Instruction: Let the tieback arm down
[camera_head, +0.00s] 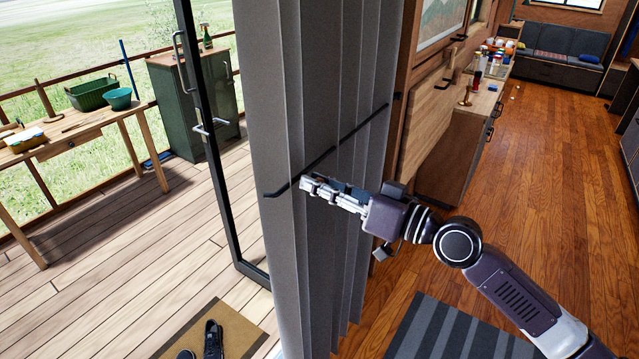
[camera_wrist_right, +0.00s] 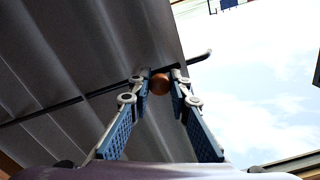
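The tieback arm (camera_head: 352,133) is a thin dark bar that slopes down across the grey curtain (camera_head: 270,90) to a bent free end at the left. It also crosses the right wrist view (camera_wrist_right: 70,104). My right gripper (camera_head: 304,186) points left at the curtain, close below the bar in the head view. In the right wrist view, a round brown knob (camera_wrist_right: 160,85) shows between its fingertips. The fingers stand apart, but I cannot tell whether they press on the knob or how it joins the bar. My left gripper is out of view.
The open glass door frame (camera_head: 228,150) stands left of the curtain, before a wooden deck with a workbench (camera_head: 75,125) and a green cabinet (camera_head: 190,110). A wooden counter (camera_head: 462,125) stands right of it.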

